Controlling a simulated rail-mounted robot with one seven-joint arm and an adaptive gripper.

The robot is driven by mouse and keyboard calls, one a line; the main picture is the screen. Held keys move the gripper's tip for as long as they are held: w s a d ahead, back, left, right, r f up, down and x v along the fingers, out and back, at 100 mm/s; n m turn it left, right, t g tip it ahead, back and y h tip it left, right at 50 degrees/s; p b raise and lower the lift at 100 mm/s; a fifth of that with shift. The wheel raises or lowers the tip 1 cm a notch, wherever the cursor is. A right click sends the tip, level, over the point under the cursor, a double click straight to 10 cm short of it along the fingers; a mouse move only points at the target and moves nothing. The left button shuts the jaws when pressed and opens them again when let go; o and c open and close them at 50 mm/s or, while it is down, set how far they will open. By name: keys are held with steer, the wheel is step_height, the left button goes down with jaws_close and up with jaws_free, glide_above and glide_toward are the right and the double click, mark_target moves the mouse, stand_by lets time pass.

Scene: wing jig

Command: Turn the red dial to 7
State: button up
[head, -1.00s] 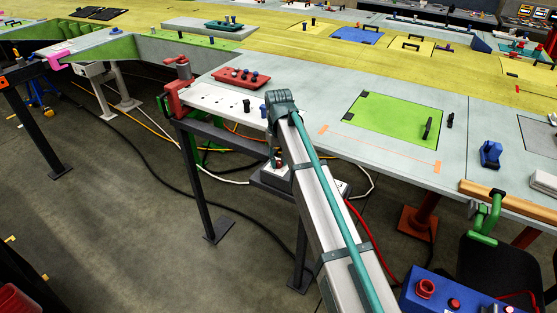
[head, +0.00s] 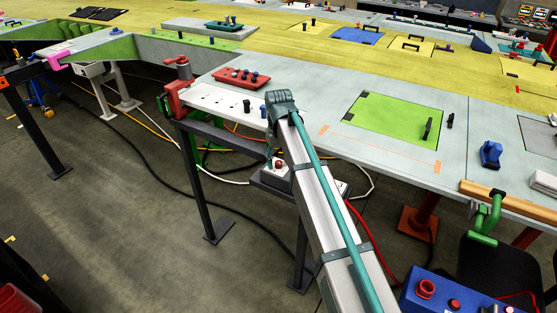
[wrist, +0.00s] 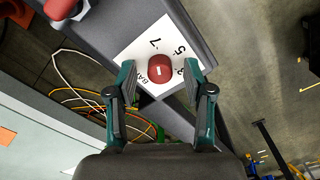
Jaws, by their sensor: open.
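The red dial (wrist: 160,66) sits on a white plate (wrist: 135,46) printed with black figures. A 7 and a 5 are readable beside the dial; another figure and some lettering are partly covered. The dial has a short white mark on its face; which figure it points at I cannot tell. My gripper (wrist: 158,78) is open, with one finger on each side of the dial. I cannot tell whether the fingers touch it. In the head view the dial (head: 280,164) shows small beside my arm, below the bench edge, and my gripper is mostly hidden.
The grey bench top (head: 310,105) lies just above the dial area. A red clamp (head: 178,90) is on its left corner, and a dark bench leg (head: 202,190) stands at the left. Orange and white cables (wrist: 80,95) hang near the plate.

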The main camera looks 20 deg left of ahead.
mark_target(279, 162)
steer(key=shift+r, duration=0.1)
step_height(279, 162, up, 12)
stand_by(0.5)
stand_by(0.4)
